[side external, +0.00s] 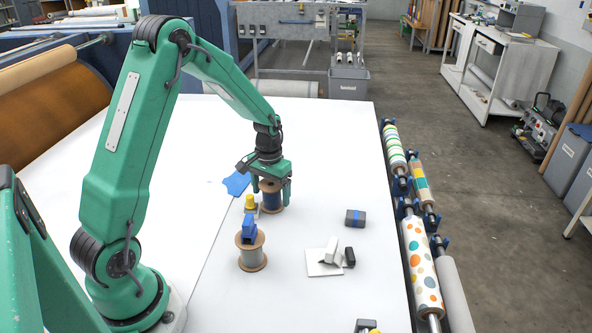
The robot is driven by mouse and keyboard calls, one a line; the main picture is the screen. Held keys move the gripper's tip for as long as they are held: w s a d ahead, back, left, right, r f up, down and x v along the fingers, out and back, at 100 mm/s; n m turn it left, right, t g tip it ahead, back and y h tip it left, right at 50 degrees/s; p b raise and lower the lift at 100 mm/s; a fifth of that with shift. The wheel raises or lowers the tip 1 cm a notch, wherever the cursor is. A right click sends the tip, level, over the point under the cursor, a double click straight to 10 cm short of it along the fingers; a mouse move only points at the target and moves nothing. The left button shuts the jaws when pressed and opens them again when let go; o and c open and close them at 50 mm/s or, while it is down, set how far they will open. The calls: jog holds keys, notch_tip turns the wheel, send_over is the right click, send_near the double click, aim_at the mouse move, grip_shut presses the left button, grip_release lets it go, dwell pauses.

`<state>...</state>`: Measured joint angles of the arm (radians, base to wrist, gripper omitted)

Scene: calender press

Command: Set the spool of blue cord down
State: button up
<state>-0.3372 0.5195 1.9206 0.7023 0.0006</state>
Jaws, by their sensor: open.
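The spool of blue cord (272,199) stands upright on the white table (340,130), with brown flanges at its top and bottom. My gripper (271,196) points straight down over it, with one finger on each side of the spool. The jaws are open, and the spool's lower flange appears to rest on the table. The fingers and gripper body hide part of the spool's top and sides. I cannot tell whether a finger touches it.
A yellow item (250,203) and blue cloth (236,183) lie left. A grey-blue block (355,218) and white pad (322,263) lie right. Patterned rollers (418,260) line the right edge.

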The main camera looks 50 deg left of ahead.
aim_at(271, 185)
notch_tip(271, 185, up, 11)
jog(key=shift+r, duration=0.35)
dwell(0.7)
jog(key=shift+d+r, duration=0.15)
jog(key=s+d+r+m+t, duration=0.2)
jog(key=s+d+r, duration=0.3)
jog(key=s+d, duration=0.2)
jog(key=s+d+r+m+t, duration=0.1)
jog(key=s+d+r+t, duration=0.2)
jog(key=s, duration=0.8)
jog(key=shift+s+d+r+m+t, duration=0.35)
jog(key=shift+d+r, duration=0.65)
jog(key=shift+d, duration=1.05)
jog(key=shift+c, duration=1)
